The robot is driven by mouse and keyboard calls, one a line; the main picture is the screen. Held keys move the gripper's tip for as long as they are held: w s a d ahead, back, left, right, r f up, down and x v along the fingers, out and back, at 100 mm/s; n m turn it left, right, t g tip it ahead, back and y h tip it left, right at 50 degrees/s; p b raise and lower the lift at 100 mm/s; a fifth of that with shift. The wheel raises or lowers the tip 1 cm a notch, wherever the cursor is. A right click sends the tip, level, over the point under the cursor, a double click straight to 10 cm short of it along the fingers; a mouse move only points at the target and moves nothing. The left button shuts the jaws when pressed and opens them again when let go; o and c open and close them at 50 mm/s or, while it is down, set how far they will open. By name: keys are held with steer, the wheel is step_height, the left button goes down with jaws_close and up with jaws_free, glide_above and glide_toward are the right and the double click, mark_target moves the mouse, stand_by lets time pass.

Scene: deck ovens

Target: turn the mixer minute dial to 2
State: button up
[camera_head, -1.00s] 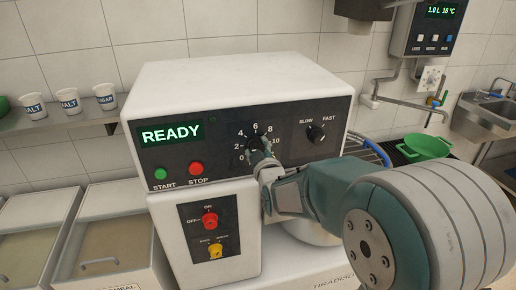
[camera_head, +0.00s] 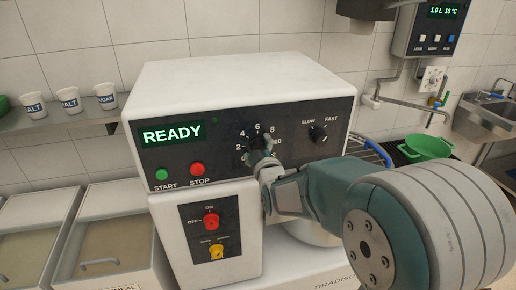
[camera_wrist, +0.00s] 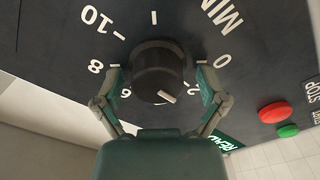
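The mixer's minute dial (camera_wrist: 158,70) is a round black knob with a white pointer mark, seen upside down in the wrist view. Its pointer is aimed down and slightly right there, towards the part of the scale between 4 and 2. The fingers hide part of the printed numbers. My gripper (camera_wrist: 157,84) has one finger on each side of the knob, with a gap showing on both sides. In the head view, my gripper (camera_head: 262,151) is at the dial and hides most of it. The mixer (camera_head: 240,85) is white with a black panel, and its display reads READY.
A slow-fast knob (camera_head: 317,133) is right of the dial. The green start button (camera_head: 162,174) and red stop button (camera_head: 197,169) are at left. Below are a red switch (camera_head: 211,221) and a yellow knob (camera_head: 216,252). A green colander (camera_head: 427,147) stands at right.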

steer(key=v, duration=1.2)
stand_by(0.3)
steer(key=s+d+m+g+h, duration=0.1)
steer(key=s+d+m+g, duration=0.3)
steer(key=s, duration=0.3)
steer(key=s+d+m+g+h, duration=0.2)
steer(key=s+d+m+g, duration=0.2)
steer(key=s, duration=0.4)
steer(key=s+d+f+m+g+h, duration=0.1)
steer(key=s+d+m+g+h, duration=0.1)
steer(key=s+d, duration=0.4)
steer(key=shift+s+m+g, duration=0.9)
steer(key=shift+s+m, duration=0.1)
steer(key=shift+m, duration=0.1)
